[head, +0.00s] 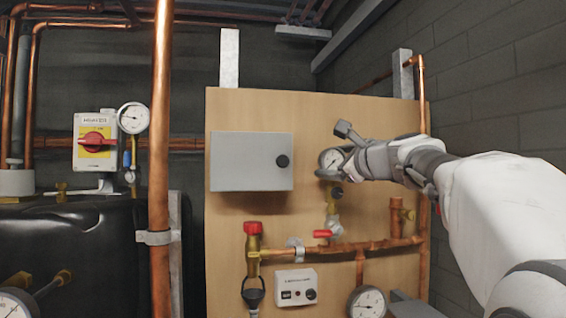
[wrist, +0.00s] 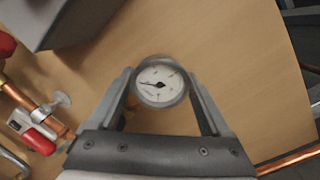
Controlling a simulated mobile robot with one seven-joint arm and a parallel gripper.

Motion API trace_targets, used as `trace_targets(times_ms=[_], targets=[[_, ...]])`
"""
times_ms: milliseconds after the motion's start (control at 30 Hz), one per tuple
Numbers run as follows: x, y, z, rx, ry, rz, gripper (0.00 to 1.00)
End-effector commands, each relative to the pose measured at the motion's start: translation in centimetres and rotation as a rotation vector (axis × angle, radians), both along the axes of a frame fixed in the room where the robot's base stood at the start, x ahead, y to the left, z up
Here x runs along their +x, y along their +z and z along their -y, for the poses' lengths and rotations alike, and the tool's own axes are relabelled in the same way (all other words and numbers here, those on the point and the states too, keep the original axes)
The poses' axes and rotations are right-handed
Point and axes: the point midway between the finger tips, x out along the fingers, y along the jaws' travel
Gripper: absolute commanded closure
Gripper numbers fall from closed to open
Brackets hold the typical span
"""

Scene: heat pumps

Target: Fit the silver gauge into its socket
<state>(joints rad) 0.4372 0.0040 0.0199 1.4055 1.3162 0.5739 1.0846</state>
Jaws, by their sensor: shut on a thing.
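The silver gauge (head: 331,159), with a round white dial, is held by my gripper (head: 345,168) in front of the wooden board. In the wrist view the gauge (wrist: 160,84) sits between the two fingertips of my gripper (wrist: 160,76), dial facing the camera. Whether the gauge's lower end touches this fitting is hidden. I cannot tell for certain which fitting is the socket.
A grey box (head: 250,161) is mounted on the board (head: 225,225) left of my gripper. A horizontal copper pipe (head: 360,246) with a red-capped valve (head: 253,240) runs below. Another gauge (head: 367,303) hangs lower. A tall copper pipe (head: 160,120) stands left of the board.

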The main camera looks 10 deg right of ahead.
Motion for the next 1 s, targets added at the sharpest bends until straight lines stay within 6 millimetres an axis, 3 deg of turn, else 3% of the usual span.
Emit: trace_targets(times_ms=[467, 500, 600, 1000], targets=[[-0.02, -0.45, -0.01, 0.0, 0.0, 0.001, 0.98], [-0.02, -0.45, 0.0, 0.0, 0.0, 0.001, 0.13], [-0.01, -0.45, 0.0, 0.0, -0.001, 0.001, 0.0], [-0.16, -0.53, 0.03, 0.0, 0.0, 0.0, 0.0]])
